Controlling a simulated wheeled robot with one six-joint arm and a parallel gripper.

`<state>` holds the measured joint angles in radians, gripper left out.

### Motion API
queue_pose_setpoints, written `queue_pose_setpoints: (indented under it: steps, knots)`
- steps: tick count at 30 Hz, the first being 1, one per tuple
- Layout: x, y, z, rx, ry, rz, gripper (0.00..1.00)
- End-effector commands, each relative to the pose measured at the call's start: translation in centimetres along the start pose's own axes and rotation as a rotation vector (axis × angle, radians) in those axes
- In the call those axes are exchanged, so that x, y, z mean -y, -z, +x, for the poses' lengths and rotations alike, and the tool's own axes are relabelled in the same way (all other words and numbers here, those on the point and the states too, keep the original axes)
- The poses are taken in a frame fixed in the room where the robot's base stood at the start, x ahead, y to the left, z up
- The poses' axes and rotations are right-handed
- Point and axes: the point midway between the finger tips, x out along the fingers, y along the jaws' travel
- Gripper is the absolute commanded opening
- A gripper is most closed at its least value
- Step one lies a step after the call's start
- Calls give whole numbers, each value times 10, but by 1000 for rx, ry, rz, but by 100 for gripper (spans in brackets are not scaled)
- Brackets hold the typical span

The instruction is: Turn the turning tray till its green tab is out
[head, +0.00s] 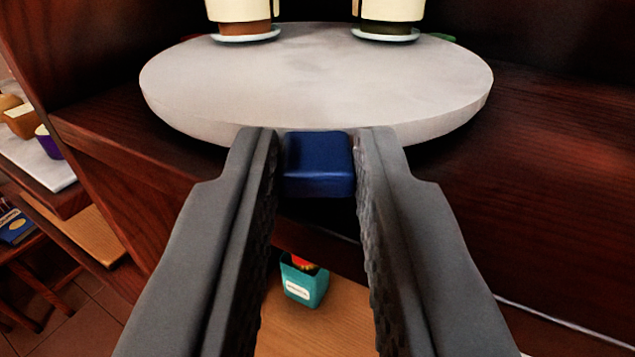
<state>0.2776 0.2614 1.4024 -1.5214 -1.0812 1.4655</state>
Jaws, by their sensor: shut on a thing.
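The turning tray (320,85) is a round, pale grey disc on a dark wood shelf at the top middle of the head view. A blue tab (318,163) sticks out from its front edge toward me. My gripper (318,150) is shut on the blue tab, one finger on each side of it. The green tab (441,37) shows as a small bit at the tray's back right edge, partly hidden behind a jar. A small red bit (194,37) shows at the back left edge.
Two jars with cream labels, a left one (240,12) and a right one (390,12), stand on pale discs at the tray's back. Dark wood (75,115) flanks the tray. A teal container (304,281) stands below on lighter wood. A pale counter with small items is at far left.

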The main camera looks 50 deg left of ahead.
Motion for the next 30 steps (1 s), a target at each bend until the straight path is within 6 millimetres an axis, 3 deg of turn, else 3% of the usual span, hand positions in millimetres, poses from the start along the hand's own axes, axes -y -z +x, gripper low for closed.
queue_pose_setpoints:
  steps: [25,26,28,30]
  knots:
    - [-9,2,0,-2,69,-1,0]
    - [-9,2,0,-2,69,-1,26]
    - [-9,1,0,-1,69,-1,40]
    - [-9,1,0,-1,69,-1,42]
